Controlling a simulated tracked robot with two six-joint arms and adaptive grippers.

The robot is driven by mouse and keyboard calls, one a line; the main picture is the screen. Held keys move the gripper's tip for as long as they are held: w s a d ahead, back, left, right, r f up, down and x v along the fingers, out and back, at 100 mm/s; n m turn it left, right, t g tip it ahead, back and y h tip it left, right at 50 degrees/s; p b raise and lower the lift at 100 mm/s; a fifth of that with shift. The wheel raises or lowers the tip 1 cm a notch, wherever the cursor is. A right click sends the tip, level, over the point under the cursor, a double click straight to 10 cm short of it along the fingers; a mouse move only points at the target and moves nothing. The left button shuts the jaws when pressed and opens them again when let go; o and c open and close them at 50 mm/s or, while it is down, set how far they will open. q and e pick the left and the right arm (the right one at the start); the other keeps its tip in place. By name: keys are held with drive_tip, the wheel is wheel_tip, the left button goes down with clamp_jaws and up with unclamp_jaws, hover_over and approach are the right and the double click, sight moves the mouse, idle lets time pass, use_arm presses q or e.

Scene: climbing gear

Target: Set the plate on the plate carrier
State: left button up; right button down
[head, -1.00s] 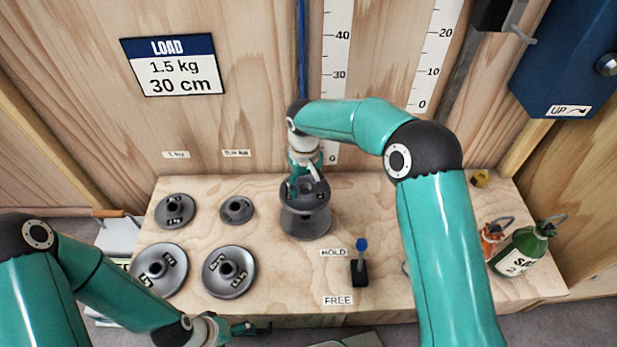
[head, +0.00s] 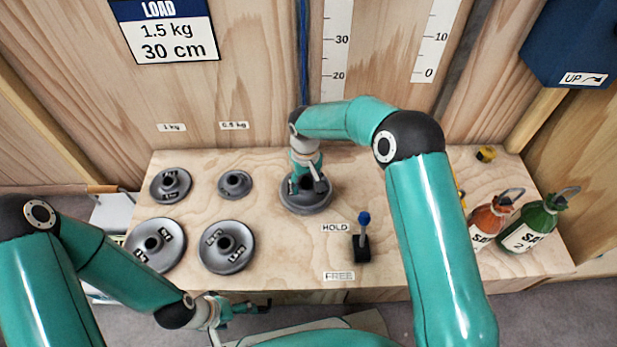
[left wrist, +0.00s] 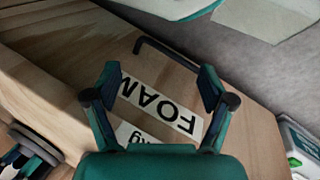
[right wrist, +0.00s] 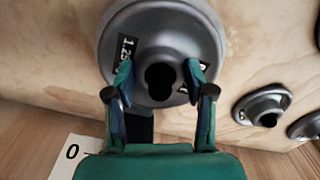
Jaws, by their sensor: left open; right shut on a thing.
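A round grey plate (right wrist: 118,22) with a label reading 1.25 fills the upper middle of the right wrist view. My right gripper (right wrist: 159,76) is shut on its raised centre, one finger on each side of the keyhole-shaped opening. In the head view this plate (head: 306,207) is at the middle of the wooden bench, under the gripper (head: 307,187). The plate carrier cannot be told apart there; the gripper and plate hide what is beneath. My left gripper (head: 258,306) is open and empty beyond the bench's front edge; in the left wrist view (left wrist: 162,85) nothing is between its fingers.
Several grey plates lie on the bench's left side, including a large one (head: 227,247). A blue-knobbed lever (head: 362,240) stands between HOLD and FREE labels. Orange (head: 487,222) and green (head: 535,225) bottles stand at right. A blue cord (head: 302,50) hangs at the back.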

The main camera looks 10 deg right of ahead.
drive_tip(key=shift+r, duration=0.15)
drive_tip(key=shift+c, duration=2)
unclamp_jaws()
wheel_tip(320, 180, up, 12)
drive_tip(key=p, duration=0.4)
